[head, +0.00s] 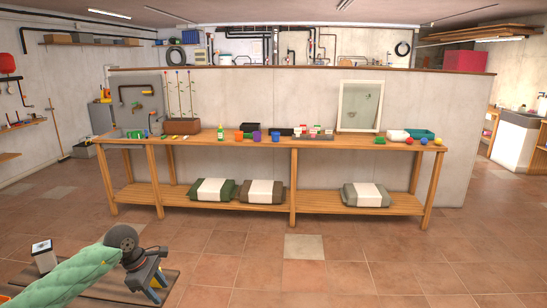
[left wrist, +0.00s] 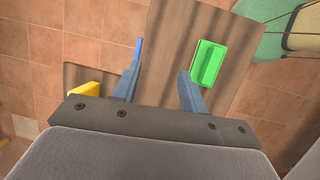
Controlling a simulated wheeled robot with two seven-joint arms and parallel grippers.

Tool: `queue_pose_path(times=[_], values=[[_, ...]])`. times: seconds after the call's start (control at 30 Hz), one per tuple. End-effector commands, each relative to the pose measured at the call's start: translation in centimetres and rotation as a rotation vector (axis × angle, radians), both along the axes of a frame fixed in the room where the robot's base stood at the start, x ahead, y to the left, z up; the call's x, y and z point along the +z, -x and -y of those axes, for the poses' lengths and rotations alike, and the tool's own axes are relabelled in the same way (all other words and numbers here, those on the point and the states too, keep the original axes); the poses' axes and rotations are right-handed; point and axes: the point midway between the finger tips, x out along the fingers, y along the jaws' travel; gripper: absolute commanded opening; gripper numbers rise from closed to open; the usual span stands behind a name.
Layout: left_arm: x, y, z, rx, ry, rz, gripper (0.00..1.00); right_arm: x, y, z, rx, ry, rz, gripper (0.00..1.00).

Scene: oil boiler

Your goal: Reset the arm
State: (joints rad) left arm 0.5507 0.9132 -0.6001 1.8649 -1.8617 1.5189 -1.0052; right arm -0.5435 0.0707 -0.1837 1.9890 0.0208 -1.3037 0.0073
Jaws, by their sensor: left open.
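My left arm in its green quilted cover comes in from the lower left of the head view. My left gripper (head: 158,290) is low at the front, over a dark brown wooden surface (head: 100,287). In the left wrist view the two fingers (left wrist: 161,68) stand apart, with nothing seen held between them. A bright green block-like thing (left wrist: 210,62) shows just right of the right finger, over the brown wood (left wrist: 178,30). I cannot tell whether they touch. A yellow thing (left wrist: 84,89) shows left of the fingers. My right gripper is not in view.
A white box-like item with a dark top (head: 43,255) stands left of my arm. A long wooden workbench (head: 270,143) with many small items stands ahead against a low wall. Folded bundles (head: 212,191) lie on its lower shelf. Tiled floor (head: 350,265) right of the gripper is clear.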

Motion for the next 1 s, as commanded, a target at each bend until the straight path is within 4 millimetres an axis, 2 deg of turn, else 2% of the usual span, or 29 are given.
queue_pose_path(times=[0.17,0.27,0.3,0.4,0.5,0.6,0.73,0.87,1.0], values=[[-0.7,1.2,6.8,0.039,0.243,0.016,0.43,-0.3,0.7,0.0,0.000,0.000,-0.010,0.36],[-0.1,2.2,12.0,0.095,0.455,0.014,0.43,-0.3,0.7,0.0,0.000,0.000,-0.010,0.36],[0.4,2.7,14.0,0.127,0.550,0.007,0.43,-0.3,0.7,0.0,0.000,0.000,-0.010,0.36],[2.2,3.9,18.3,0.222,0.789,-0.025,0.43,-0.2,0.6,0.0,0.001,0.001,-0.009,0.36],[4.3,4.8,21.4,0.336,1.020,-0.074,0.43,-0.2,0.6,0.0,0.001,0.001,-0.009,0.36],[6.6,5.4,23.1,0.472,1.243,-0.139,0.43,-0.2,0.6,0.0,0.001,0.000,-0.009,0.36],[9.0,5.8,23.6,0.677,1.518,-0.248,0.43,-0.2,0.6,0.0,0.001,0.000,-0.008,0.36],[10.3,6.0,22.4,0.912,1.768,-0.377,0.43,-0.2,0.6,0.0,0.001,0.000,-0.008,0.36],[9.9,6.2,19.8,1.202,2.002,-0.531,0.43,-0.2,0.6,0.0,0.001,0.000,-0.008,0.36]])
